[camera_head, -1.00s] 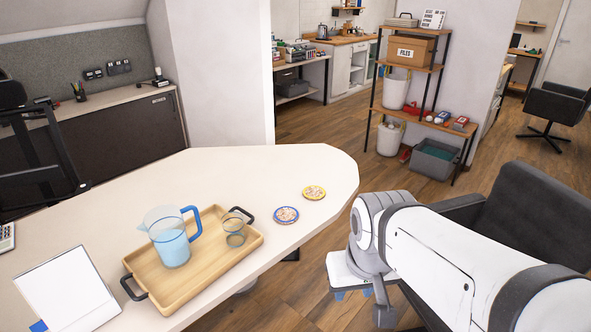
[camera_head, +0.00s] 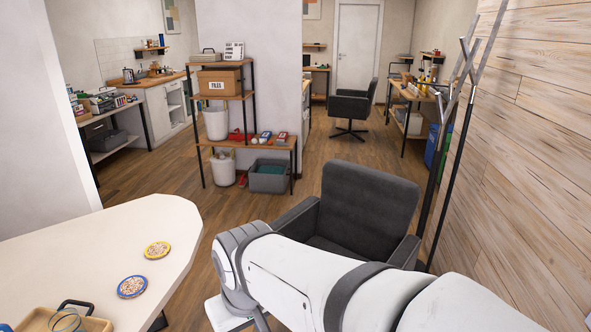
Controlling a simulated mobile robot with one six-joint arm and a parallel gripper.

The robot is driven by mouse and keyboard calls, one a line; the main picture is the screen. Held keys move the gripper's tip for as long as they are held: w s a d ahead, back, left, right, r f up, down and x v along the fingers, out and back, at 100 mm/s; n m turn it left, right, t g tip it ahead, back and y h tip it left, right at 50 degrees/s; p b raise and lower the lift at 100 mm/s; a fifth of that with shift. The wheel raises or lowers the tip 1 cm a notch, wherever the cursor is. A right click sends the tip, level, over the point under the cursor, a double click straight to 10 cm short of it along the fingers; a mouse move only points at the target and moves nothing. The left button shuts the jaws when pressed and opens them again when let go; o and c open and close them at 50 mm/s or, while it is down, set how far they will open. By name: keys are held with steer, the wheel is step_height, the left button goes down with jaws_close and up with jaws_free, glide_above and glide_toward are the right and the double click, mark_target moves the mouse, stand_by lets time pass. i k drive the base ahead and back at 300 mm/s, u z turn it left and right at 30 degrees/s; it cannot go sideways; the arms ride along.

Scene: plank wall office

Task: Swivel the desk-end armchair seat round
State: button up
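The dark grey armchair (camera_head: 368,196) stands beyond the rounded desk end, right of the picture's middle. Its backrest and parts of both armrests show. The seat is mostly hidden behind my white arm, and its base is hidden too. The white desk (camera_head: 110,236) is at the lower left, apart from the chair. My arm reaches across the lower middle in front of the chair. My gripper (camera_head: 250,322) is at the bottom edge, mostly cut off and behind the wrist, so its fingers cannot be made out. I cannot tell whether it touches the chair.
A yellow coaster (camera_head: 157,250), a blue coaster (camera_head: 132,287) and a wooden tray (camera_head: 98,324) are on the desk. A coat stand (camera_head: 455,130) rises right of the chair beside the plank wall (camera_head: 535,150). A shelf (camera_head: 245,143) stands behind. Wooden floor (camera_head: 315,155) lies open beyond the chair.

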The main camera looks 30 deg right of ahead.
mark_target(361, 213)
steer(key=z, duration=2.05)
steer(key=i, duration=0.85)
steer(key=u, duration=0.1)
